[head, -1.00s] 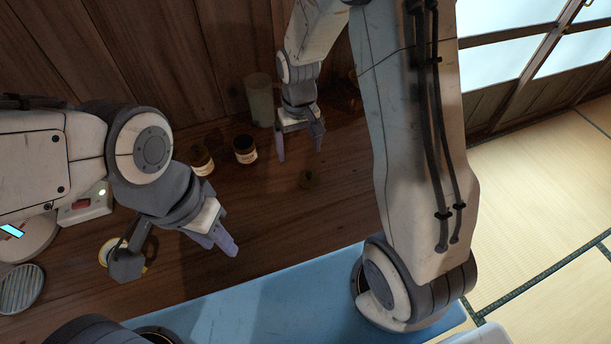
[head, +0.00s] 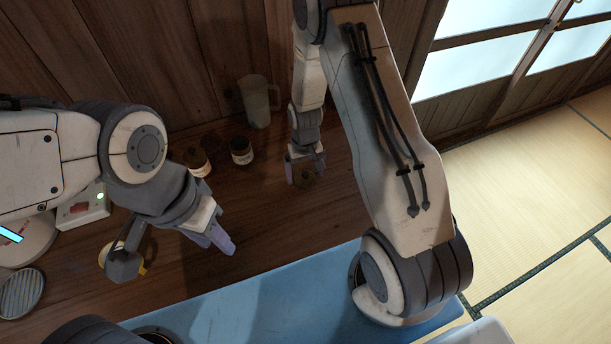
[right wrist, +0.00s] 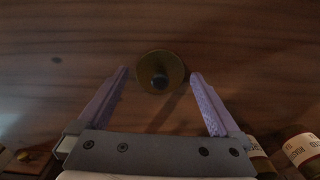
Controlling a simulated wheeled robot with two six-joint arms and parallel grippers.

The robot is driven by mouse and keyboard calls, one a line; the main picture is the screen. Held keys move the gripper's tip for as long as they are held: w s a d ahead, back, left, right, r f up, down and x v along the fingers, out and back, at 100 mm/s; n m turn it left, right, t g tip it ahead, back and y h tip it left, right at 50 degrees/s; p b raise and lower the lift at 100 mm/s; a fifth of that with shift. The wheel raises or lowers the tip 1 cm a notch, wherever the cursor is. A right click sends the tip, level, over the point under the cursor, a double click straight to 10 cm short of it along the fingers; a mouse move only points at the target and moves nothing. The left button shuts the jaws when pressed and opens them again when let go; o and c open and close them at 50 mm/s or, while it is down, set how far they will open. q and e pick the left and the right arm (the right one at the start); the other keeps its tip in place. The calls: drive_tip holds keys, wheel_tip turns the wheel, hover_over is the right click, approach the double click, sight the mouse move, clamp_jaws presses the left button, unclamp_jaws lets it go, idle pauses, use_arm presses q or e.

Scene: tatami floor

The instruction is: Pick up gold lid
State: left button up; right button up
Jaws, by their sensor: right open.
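The gold lid (right wrist: 160,72) lies on the brown wooden table top, a dull round disc with a dark knob in its middle. In the head view the lid (head: 305,178) is small and dark, partly hidden by my right gripper (head: 305,172). My right gripper (right wrist: 160,88) is open, its two lavender fingers on either side of the lid's near edge, with gaps and nothing held. My left gripper (head: 213,242) hangs above the table at the left, away from the lid; I cannot tell whether its fingers are apart.
A white device (head: 82,211) and a round ribbed dish (head: 22,293) lie at the left.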

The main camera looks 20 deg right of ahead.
drive_tip(key=shift+f, duration=0.15)
drive_tip(key=c, duration=1.4)
drive_tip(key=shift+o, duration=0.2)
